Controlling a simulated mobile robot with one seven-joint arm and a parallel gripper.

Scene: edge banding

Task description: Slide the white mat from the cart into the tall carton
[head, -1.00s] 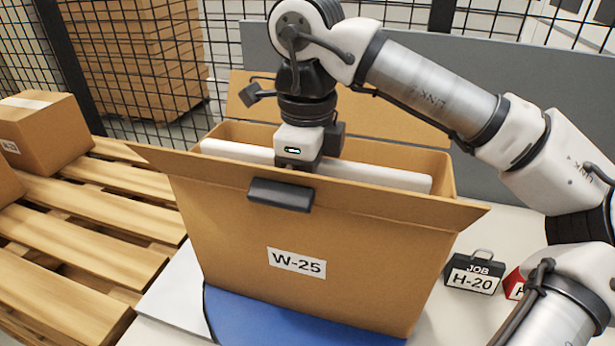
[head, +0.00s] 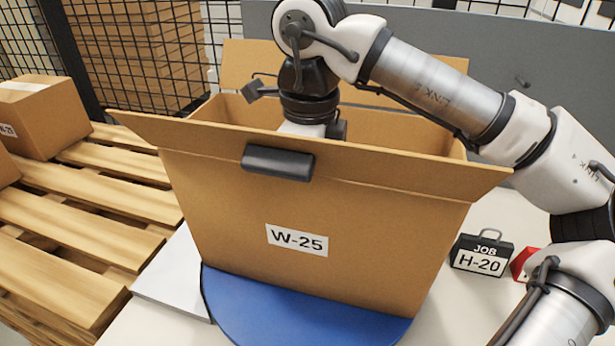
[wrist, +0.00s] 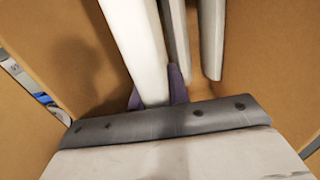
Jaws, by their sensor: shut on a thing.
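The tall carton (head: 330,215), labelled W-25, stands open at the top with its front flap folded outward. My gripper reaches down into it, and its fingers are hidden behind the carton's front wall in the head view. In the wrist view, the purple fingers of my gripper (wrist: 156,95) are shut on the edge of the white mat (wrist: 137,40). The mat stands on edge inside the carton between brown walls. The head view does not show the mat. Its lower end is out of sight.
Two light panels (wrist: 211,45) stand upright inside the carton, right of the mat. The carton rests on a blue round base (head: 300,310). A wooden pallet (head: 80,220) lies left.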

